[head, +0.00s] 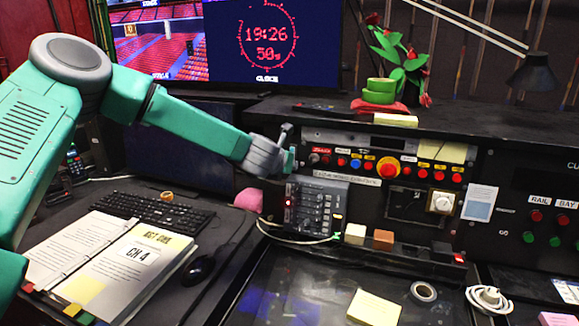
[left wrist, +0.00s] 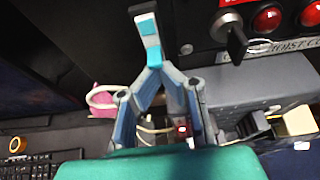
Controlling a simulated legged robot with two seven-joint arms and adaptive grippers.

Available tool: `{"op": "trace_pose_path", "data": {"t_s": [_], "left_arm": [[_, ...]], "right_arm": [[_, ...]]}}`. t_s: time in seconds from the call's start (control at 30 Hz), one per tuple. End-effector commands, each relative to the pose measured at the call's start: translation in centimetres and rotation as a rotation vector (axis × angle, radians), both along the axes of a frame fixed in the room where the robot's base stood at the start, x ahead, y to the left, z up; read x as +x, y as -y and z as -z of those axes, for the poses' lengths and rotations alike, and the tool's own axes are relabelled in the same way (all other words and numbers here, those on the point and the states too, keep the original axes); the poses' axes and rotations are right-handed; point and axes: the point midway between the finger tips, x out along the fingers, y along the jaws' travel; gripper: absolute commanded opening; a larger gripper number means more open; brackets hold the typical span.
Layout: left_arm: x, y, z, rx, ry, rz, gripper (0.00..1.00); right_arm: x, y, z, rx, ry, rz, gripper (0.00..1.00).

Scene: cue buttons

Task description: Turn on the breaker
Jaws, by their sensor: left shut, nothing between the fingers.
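My left gripper (head: 288,148) is at the left end of the control panel (head: 345,135), its fingers closed together and empty. In the left wrist view the gripper (left wrist: 151,42) points at the dark panel face, left of a silver switch with a black handle (left wrist: 236,42). A gap shows between the fingertips and that switch. In the head view the switch (head: 314,158) is at the left end of the button row. No label reading "breaker" is legible, so I cannot tell which control it is. My right gripper is not in view.
A grey switch box (head: 318,207) with a lit red light sits below the gripper. A large red button (head: 389,168) is farther right. A keyboard (head: 160,215), open binder (head: 112,260) and mouse (head: 198,269) lie on the left desk. A monitor (head: 265,45) stands behind.

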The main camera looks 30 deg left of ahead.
Motion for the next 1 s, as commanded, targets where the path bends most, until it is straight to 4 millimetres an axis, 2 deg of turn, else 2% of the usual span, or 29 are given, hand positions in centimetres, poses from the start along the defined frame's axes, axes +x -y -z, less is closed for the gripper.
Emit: {"op": "trace_pose_path", "data": {"t_s": [0.07, 0.33, 0.7, 1.0], "left_arm": [[0.0, 0.0, -0.3, -0.001, 0.001, 0.0, 0.0], [0.0, -0.1, -0.1, 0.0, 0.002, 0.0, 0.0], [-0.1, 0.0, -1.7, 0.0, 0.003, 0.0, 0.0], [0.0, 0.0, -1.8, 0.001, 0.005, -0.001, 0.0]], "right_arm": [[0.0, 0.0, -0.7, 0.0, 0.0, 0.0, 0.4], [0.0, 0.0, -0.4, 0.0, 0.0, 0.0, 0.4], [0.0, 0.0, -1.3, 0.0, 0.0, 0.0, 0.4], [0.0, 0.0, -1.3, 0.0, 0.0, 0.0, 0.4]]}}
